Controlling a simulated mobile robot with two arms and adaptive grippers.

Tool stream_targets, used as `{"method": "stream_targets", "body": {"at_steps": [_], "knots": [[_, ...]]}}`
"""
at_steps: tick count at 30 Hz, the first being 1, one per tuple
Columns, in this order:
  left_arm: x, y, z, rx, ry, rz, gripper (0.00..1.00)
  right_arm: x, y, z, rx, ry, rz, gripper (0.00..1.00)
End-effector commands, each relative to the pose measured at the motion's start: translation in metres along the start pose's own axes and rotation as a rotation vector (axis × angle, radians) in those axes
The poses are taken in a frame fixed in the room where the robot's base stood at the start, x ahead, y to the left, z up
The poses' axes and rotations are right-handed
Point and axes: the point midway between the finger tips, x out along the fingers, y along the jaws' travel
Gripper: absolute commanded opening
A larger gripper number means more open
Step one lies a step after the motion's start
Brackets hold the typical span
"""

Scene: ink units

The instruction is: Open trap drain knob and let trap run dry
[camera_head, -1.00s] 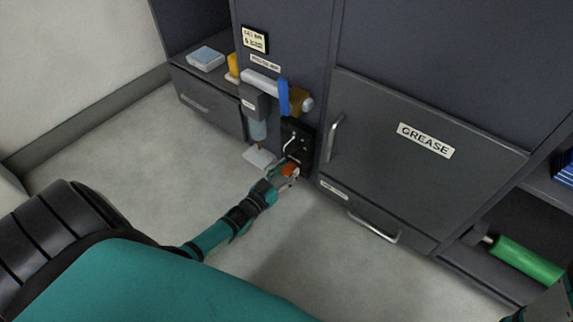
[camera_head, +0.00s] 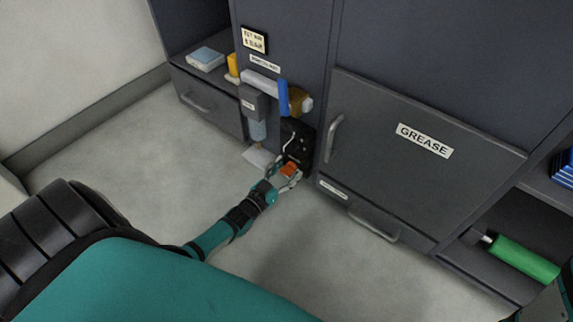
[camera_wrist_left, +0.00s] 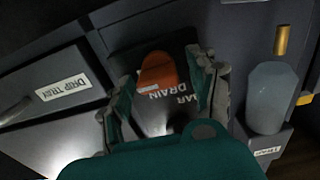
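The orange drain knob (camera_head: 289,170) sits low on a black panel (camera_head: 297,143) at the foot of the cabinet. It also shows in the left wrist view (camera_wrist_left: 158,72), beside white lettering that includes DRAIN. My left gripper (camera_head: 284,174) is at the knob. In the left wrist view its fingers (camera_wrist_left: 167,88) stand apart on either side of the knob, with visible gaps. The trap's clear bowl (camera_head: 257,130) hangs under a grey housing, left of the panel. Whether it holds liquid is unclear.
A blue lever (camera_head: 284,98) and brass fitting (camera_head: 301,101) are above the panel. A pale flat piece (camera_head: 257,157) lies below the bowl. The GREASE door (camera_head: 400,150) with its handle (camera_head: 334,138) is to the right. The floor (camera_head: 140,150) left of the arm is clear.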

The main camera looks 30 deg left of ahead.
Motion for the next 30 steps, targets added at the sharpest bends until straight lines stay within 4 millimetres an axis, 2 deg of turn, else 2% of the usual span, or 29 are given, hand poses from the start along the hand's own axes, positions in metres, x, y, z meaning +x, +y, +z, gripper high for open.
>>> {"method": "stream_targets", "body": {"at_steps": [5,8,21,25,30], "knots": [[-0.001,0.000,0.000,0.000,0.001,0.000,0.60,0.002,0.000,-0.002,-0.003,0.009,-0.007,0.40],[-0.008,0.000,0.000,-0.001,0.000,0.000,0.60,0.001,0.000,-0.002,-0.003,0.008,-0.005,0.40],[-0.094,0.000,0.001,0.001,-0.002,0.000,0.60,0.001,0.000,-0.001,-0.001,0.004,-0.002,0.40],[-0.111,0.000,0.001,0.000,-0.002,0.000,0.60,0.001,0.000,-0.001,-0.001,0.003,-0.002,0.40],[-0.120,0.000,0.000,0.000,0.001,0.000,0.60,0.001,0.000,-0.001,-0.001,0.003,-0.002,0.40]]}}
